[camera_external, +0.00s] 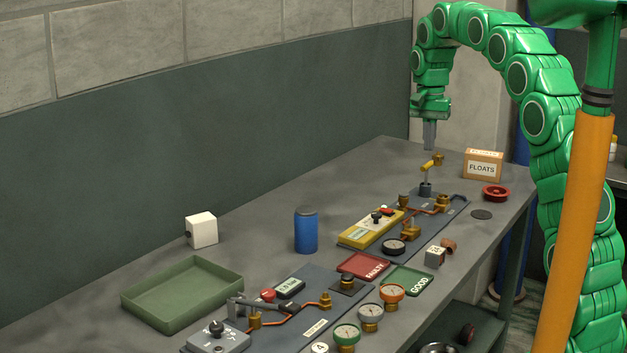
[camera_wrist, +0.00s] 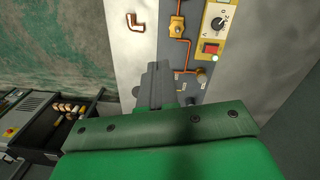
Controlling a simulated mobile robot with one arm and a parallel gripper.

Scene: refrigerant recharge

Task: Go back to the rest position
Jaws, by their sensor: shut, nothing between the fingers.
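My gripper (camera_external: 429,148) hangs fingers-down from the green arm over the far end of the bench (camera_external: 270,222). Its fingers are together and hold nothing. In the external view the fingertips appear just above a brass fitting (camera_external: 432,163) on a dark post; I cannot tell the exact gap. In the wrist view the closed fingers (camera_wrist: 157,80) point at a grey board (camera_wrist: 190,62) with copper pipe. The fingers and the green gripper body hide part of that board.
A FLOATS box (camera_external: 483,165) and a red ring (camera_external: 496,192) stand right of the gripper. A yellow unit (camera_external: 371,229), a blue canister (camera_external: 305,230), a green tray (camera_external: 182,295), FAULTY (camera_external: 367,265) and GOOD (camera_external: 410,281) trays and several gauges lie nearer. The bench along the wall has bare room.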

